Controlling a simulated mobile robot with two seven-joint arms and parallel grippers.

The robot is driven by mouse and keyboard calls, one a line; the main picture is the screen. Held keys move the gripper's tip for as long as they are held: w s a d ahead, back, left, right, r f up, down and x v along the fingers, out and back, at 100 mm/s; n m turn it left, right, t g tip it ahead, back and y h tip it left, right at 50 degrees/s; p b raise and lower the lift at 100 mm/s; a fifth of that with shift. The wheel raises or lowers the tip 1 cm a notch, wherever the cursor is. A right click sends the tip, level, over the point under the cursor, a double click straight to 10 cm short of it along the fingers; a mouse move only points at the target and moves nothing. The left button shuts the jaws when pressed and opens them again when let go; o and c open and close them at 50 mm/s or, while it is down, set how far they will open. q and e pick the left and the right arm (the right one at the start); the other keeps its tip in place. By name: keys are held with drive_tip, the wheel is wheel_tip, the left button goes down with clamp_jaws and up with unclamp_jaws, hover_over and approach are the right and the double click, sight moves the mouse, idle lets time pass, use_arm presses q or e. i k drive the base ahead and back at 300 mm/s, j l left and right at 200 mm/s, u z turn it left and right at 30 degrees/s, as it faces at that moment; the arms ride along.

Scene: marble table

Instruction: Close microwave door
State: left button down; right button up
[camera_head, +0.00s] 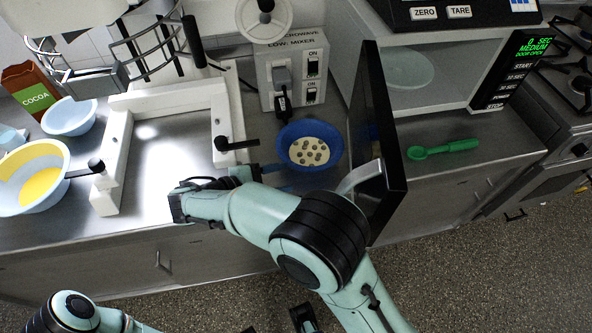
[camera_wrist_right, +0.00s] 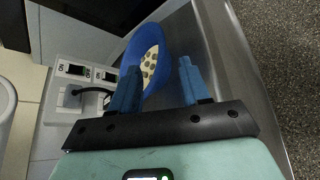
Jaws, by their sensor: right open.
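The microwave (camera_head: 482,45) stands at the upper right with its cavity showing and its display reading door open. Its dark door (camera_head: 372,110) is swung out toward me, seen nearly edge-on, with a pale handle (camera_head: 360,177) near its lower end. My right gripper (camera_head: 281,178) is left of the door, pointing right, apart from the handle. Its two blue fingers are spread and empty in the wrist view (camera_wrist_right: 158,90). My right forearm passes in front of the door's lower part and hides some of it.
A blue bowl (camera_head: 331,158) with pale, spotted contents sits just beyond my right fingers, left of the door. A mixer switch box (camera_head: 292,75) stands behind it. A green spoon (camera_head: 443,148) lies on the counter right of the door. A white frame (camera_head: 118,150) stands left.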

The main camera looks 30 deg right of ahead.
sight(376, 179)
drive_tip(key=j, duration=0.75)
drive_tip(key=k+j, duration=0.15)
drive_tip(key=j, duration=0.6)
